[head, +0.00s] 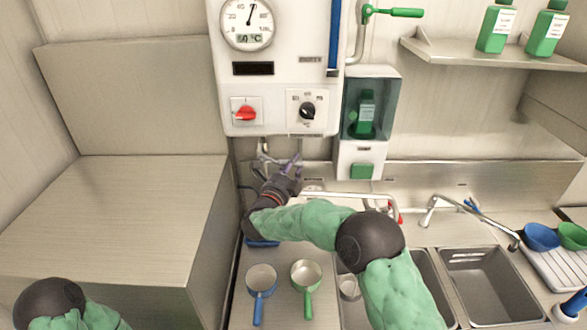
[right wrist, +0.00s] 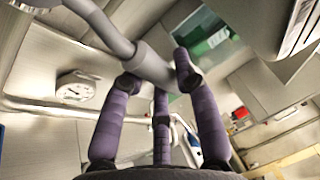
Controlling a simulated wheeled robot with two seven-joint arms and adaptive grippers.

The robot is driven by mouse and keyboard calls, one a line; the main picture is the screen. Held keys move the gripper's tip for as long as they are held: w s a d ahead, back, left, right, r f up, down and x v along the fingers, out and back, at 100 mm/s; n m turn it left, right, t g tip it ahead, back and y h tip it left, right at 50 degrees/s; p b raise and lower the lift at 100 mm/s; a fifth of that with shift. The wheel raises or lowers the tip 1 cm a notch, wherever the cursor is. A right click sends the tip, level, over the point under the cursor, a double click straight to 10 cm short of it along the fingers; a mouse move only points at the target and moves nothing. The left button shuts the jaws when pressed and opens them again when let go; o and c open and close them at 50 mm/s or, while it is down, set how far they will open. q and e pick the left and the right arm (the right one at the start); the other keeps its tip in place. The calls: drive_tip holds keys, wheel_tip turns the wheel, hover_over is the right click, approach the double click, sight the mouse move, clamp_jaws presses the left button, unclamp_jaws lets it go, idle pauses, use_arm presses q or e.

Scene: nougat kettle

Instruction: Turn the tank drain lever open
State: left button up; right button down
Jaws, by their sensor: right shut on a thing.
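A white wall unit (head: 277,65) carries a gauge, a red knob (head: 245,113) and a black knob (head: 307,110). My right gripper (head: 292,168) is just below this unit, among short grey pipes (head: 264,152). In the right wrist view, the purple fingers of my right gripper (right wrist: 157,78) are closed around a grey bar with a thicker collar (right wrist: 148,62), which looks like the drain lever. The fingers hide part of it, and its turn position is hard to tell. My left gripper is out of view; only part of my left arm shows at the lower left.
A green-handled lever (head: 393,12) sits on a pipe at the upper right. A dispenser (head: 368,110) hangs beside the unit. Blue (head: 261,280) and green (head: 306,275) pans stand on the counter, left of the sinks (head: 488,285). A large, bare box-like surface (head: 110,215) fills the left.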

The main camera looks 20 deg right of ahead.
drive_tip(key=w+a+f+m+g+y+b, duration=0.2)
drive_tip(key=a+f+m+y+b, duration=0.4)
drive_tip(key=m+b, duration=0.7)
drive_tip(key=shift+w+a+f+m+g+y+b, duration=0.35)
drive_tip(key=shift+a+f+g+b, duration=0.15)
drive_tip(key=shift+a+f+b, duration=1.1)
drive_tip(key=shift+a+r, duration=0.3)
drive_tip(key=shift+a, duration=0.05)
drive_tip(key=c, duration=0.9)
unclamp_jaws()
drive_tip(key=shift+r, duration=0.1)
drive_tip(key=v, duration=1.2)
